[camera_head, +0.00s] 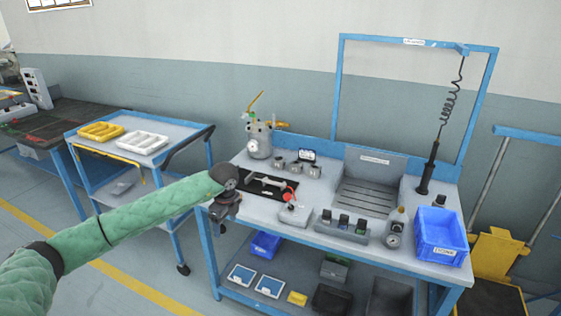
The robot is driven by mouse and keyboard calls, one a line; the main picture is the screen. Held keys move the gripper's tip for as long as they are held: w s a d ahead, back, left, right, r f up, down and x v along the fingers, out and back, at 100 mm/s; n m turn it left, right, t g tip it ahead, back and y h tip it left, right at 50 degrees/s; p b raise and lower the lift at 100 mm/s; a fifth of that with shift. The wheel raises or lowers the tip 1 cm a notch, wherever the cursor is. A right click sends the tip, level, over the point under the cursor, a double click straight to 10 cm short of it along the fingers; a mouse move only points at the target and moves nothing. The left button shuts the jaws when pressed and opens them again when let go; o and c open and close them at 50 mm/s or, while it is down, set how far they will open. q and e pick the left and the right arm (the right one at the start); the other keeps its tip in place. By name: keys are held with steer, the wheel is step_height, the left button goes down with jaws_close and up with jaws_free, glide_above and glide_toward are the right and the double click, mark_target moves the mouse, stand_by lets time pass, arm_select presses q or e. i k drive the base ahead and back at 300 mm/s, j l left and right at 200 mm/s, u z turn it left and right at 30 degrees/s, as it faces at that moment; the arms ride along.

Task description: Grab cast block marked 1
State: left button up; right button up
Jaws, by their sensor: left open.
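My left gripper (224,210) hangs at the left front edge of the blue-framed bench (262,208), at the end of my green-sleeved arm. It is open, and I see nothing between its fingers. Several small grey metal blocks (296,166) stand in a row at the back of the bench, to the right of the gripper and farther away. They look like the cast blocks, but any numbers on them are too small to read. My right gripper is not in view.
A grey pressure pot (259,140) stands at the back left. A grey holder (341,229) with dark pieces and a blue bin (440,236) stand right. A trolley (180,130) is at left.

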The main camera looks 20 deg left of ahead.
mark_target(279, 162)
steer(key=i, duration=1.9)
